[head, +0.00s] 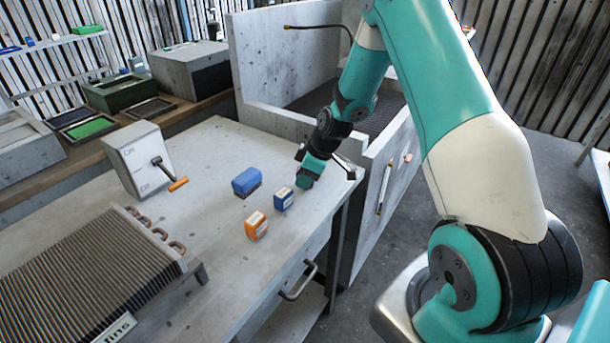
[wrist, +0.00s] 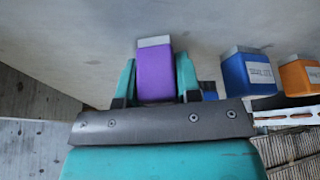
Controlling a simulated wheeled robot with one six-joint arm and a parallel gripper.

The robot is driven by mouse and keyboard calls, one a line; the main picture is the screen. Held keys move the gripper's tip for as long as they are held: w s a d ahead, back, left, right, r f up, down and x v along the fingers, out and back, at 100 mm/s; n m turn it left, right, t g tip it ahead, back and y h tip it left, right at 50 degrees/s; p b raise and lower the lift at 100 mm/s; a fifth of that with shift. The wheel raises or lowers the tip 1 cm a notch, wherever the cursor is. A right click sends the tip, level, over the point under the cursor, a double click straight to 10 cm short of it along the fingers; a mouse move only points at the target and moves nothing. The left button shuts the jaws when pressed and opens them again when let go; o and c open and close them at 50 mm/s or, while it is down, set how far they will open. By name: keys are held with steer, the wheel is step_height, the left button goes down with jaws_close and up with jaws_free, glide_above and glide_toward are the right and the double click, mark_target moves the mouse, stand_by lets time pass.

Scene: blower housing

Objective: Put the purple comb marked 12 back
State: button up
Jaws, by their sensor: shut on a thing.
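In the wrist view, a purple block with a pale grey end (wrist: 155,75), apparently the comb, stands between the two teal fingers of my gripper (wrist: 156,80). My gripper is shut on it; no number is readable on the side I see. In the head view my gripper (head: 308,174) is low over the right edge of the grey bench (head: 215,205), and the purple comb is hidden there. I cannot tell whether the comb touches the bench top.
A blue block with a white label (head: 283,199) stands close beside my gripper, with an orange one (head: 257,225) nearer the front. A larger blue block (head: 246,182) lies behind. A finned coil (head: 95,275) and a levered box (head: 140,160) are left. A walled bin (head: 290,75) is behind.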

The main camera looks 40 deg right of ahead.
steer(key=shift+f, duration=0.2)
steer(key=o, duration=1)
steer(key=shift+c, duration=0.2)
steer(key=shift+r, duration=0.1)
